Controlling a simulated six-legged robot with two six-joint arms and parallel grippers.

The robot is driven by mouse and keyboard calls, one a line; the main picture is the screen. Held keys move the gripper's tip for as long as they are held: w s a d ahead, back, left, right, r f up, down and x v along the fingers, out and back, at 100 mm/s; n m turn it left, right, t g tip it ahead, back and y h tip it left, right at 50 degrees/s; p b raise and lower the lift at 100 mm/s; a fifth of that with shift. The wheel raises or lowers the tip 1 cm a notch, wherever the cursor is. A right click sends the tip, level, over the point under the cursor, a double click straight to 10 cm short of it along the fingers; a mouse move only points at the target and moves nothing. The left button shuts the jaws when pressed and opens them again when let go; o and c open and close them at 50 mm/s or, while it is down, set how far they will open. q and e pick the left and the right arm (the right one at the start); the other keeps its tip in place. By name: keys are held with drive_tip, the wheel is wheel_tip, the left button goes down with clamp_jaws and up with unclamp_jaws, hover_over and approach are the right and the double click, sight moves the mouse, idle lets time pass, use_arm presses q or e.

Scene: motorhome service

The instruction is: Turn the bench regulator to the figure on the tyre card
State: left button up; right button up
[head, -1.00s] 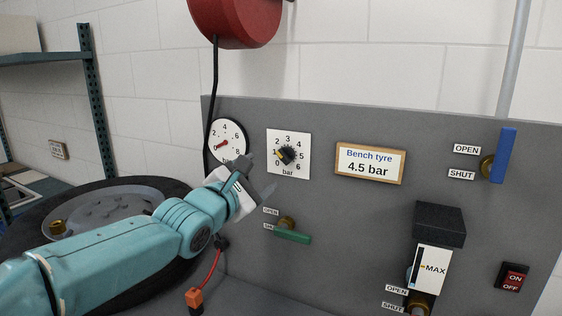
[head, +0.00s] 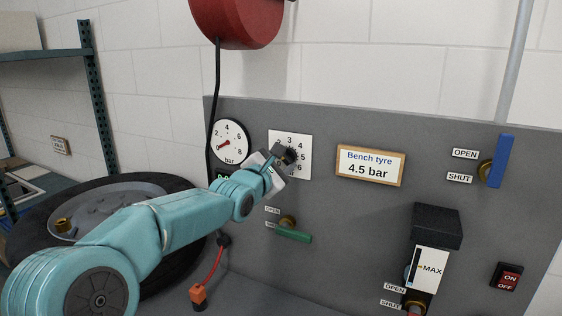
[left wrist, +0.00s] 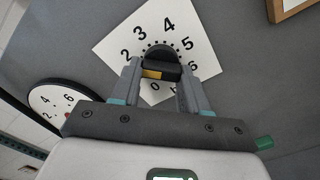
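The bench regulator is a black knob (left wrist: 160,58) with a yellow mark on a white dial (head: 303,142) numbered up to 6 bar. In the left wrist view the yellow mark sits on the low-number side; its exact reading is unclear. My left gripper (head: 284,153) is at the knob, covering most of it in the head view. In the left wrist view its fingers (left wrist: 160,78) stand apart on either side of the knob; I see no clear grip. The tyre card (head: 370,165) reads "Bench tyre 4.5 bar". My right gripper is not in view.
A round gauge (head: 230,141) with a red needle is left of the dial. A green-handled valve (head: 293,234) is below it. A blue lever (head: 502,160) and a red switch (head: 508,277) are at right. A black hose and red reel (head: 236,20) are above.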

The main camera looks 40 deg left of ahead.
use_arm(q)
drive_tip(key=c, duration=0.4)
drive_tip(key=m+b, duration=0.1)
drive_tip(key=m, duration=0.6)
drive_tip(key=r+m+b, duration=0.1)
drive_tip(key=m, duration=0.6)
drive_tip(key=m+b, duration=0.1)
drive_tip(key=m, duration=0.7)
drive_tip(key=shift+r, duration=0.15)
drive_tip(key=shift+m, duration=0.3)
